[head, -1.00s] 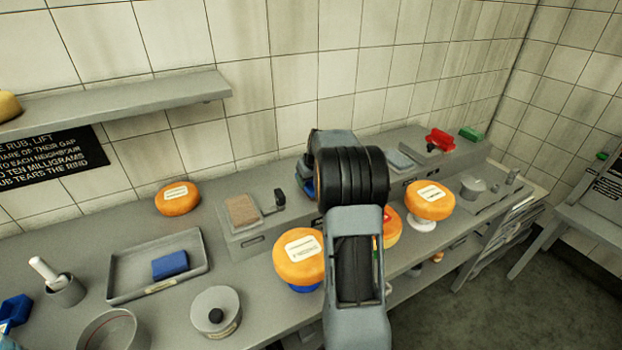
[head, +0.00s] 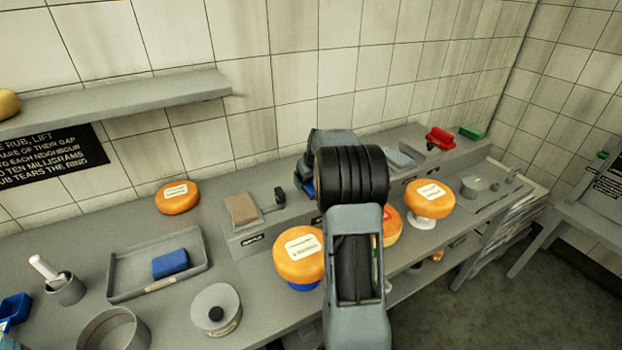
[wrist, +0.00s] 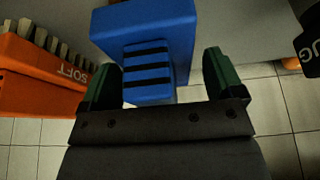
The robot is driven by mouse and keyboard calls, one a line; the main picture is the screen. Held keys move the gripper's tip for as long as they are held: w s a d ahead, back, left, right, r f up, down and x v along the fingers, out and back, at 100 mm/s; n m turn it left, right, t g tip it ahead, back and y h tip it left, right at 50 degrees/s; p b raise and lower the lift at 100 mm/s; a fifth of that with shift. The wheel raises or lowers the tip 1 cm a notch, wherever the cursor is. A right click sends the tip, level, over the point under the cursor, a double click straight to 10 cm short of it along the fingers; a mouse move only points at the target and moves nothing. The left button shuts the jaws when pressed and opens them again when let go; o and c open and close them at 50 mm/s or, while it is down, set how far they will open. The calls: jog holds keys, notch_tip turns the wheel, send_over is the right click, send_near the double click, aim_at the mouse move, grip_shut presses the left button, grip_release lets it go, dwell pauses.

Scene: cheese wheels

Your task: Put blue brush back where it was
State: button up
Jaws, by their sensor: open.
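In the wrist view a blue brush (wrist: 150,30) shows as a blue block with a black-striped grip part. My gripper (wrist: 163,66) is open, its green fingers on either side of the striped part. A thin gap shows on the right side; contact on the left cannot be told. The brush's bristles are not seen. In the head view my arm hides the gripper, and only a bit of blue (head: 309,187) shows beside the wrist, over the raised back ledge.
An orange brush (wrist: 40,75) marked SOFT lies close left of my gripper. A dark cylinder (wrist: 308,45) is at right. Cheese wheels (head: 299,254) (head: 429,198) flank my arm.

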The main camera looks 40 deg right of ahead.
jog(key=b+v, duration=0.1)
jog(key=v, duration=1.1)
jog(key=shift+r, duration=0.1)
jog(key=s+a+n, duration=0.1)
jog(key=s+a, duration=0.5)
jog(key=a, duration=0.5)
jog(key=s+a, duration=0.7)
jog(key=a, duration=0.3)
jog(key=s+a+f, duration=0.5)
jog(key=s, duration=0.2)
jog(key=shift+s+n+y, duration=0.3)
jog(key=shift+s, duration=0.05)
